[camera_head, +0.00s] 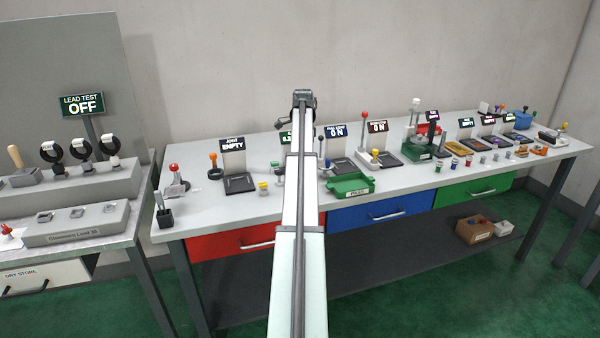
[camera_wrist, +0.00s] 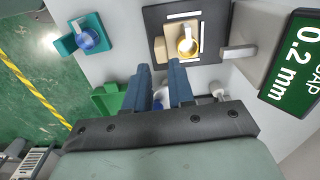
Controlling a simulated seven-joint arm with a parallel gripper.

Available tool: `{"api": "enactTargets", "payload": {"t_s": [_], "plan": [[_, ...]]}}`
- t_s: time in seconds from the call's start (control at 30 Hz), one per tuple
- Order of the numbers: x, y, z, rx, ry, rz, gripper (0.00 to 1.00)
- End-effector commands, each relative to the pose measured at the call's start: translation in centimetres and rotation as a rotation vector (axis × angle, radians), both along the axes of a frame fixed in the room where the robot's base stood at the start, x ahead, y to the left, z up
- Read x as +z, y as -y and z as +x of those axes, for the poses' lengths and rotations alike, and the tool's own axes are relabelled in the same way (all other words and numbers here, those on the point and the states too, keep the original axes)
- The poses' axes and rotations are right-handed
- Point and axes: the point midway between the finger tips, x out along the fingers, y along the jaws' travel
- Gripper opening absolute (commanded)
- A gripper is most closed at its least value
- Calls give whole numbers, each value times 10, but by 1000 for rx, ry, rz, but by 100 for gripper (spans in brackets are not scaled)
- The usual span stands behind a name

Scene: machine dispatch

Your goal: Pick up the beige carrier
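The beige carrier (camera_wrist: 159,52) shows in the wrist view as a small beige block with a yellow round knob on top. It sits on a dark square pad (camera_wrist: 153,18) with white markings. My gripper (camera_wrist: 161,66) has two blue-grey fingers spread apart, with nothing held between them. The fingertips are just below the carrier in the picture, apart from its knob; their height above it is hard to tell. In the head view I cannot make out the carrier, and my arm covers part of the bench there; the fingers are not visible.
A teal block with a blue knob (camera_wrist: 87,38) stands left of the pad. A green sign reading 0.2 mm (camera_wrist: 292,70) stands at right on a grey stand. A green tray (camera_head: 350,184) sits at the bench's front edge. Several other small parts and signs line the bench (camera_head: 405,187).

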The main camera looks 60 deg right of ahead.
Motion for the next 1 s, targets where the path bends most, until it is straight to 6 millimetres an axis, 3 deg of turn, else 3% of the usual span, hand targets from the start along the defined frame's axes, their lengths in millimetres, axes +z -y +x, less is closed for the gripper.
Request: {"api": "enactTargets", "payload": {"t_s": [0.47, 0.73, 1.0], "plan": [[-48, 0, 1, 1, 1, 1, 23], [-51, 1, 2, 1, 1, -1, 23], [-51, 1, 2, 1, 1, -1, 0]]}}
